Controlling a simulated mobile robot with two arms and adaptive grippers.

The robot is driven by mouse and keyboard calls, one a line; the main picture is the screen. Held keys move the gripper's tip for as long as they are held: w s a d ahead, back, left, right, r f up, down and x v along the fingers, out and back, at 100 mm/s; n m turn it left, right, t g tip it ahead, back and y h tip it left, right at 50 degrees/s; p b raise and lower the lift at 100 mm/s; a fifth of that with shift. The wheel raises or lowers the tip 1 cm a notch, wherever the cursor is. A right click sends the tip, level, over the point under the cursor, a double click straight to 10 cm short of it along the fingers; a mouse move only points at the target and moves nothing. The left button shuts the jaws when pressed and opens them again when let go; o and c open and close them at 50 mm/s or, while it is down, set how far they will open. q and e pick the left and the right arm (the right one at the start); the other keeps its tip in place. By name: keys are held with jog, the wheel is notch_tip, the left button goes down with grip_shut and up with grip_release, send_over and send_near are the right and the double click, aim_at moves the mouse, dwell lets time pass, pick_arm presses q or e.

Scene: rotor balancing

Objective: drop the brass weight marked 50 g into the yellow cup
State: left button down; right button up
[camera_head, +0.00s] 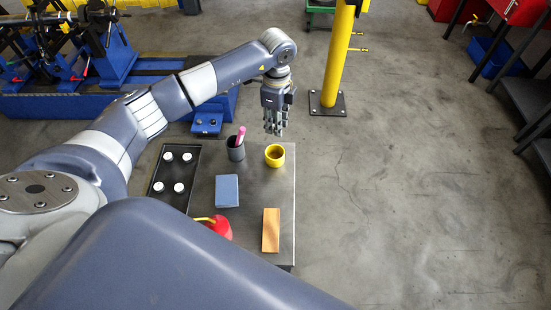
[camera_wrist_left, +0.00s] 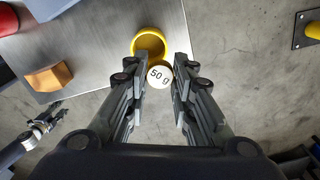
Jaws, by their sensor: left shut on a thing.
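In the left wrist view the weight marked 50 g (camera_wrist_left: 160,76) shows its pale round top between the fingertips of my left gripper (camera_wrist_left: 160,84). My left gripper is shut on it. The yellow cup (camera_wrist_left: 149,44) shows just beyond the weight, its open mouth partly covered by it. In the head view the yellow cup (camera_head: 275,155) stands at the far right corner of the grey table (camera_head: 285,195). My left gripper (camera_head: 275,132) hangs fingers down above and behind the cup, and the weight cannot be made out there.
A black tray (camera_head: 154,190) with several pale-topped weights lies at the table's left. A dark pen cup (camera_head: 236,153) stands left of the yellow cup. A blue book (camera_head: 227,190), a wooden block (camera_head: 271,230) and a red oil can (camera_head: 221,228) are nearer. A yellow post (camera_head: 338,60) stands behind.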

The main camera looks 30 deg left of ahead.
pick_arm(q)
notch_tip(320, 180, down, 3)
jog(key=shift+f+b, duration=0.15)
jog(key=shift+b, duration=0.7)
jog(key=c, duration=1.3)
grip_release()
notch_tip(320, 180, up, 12)
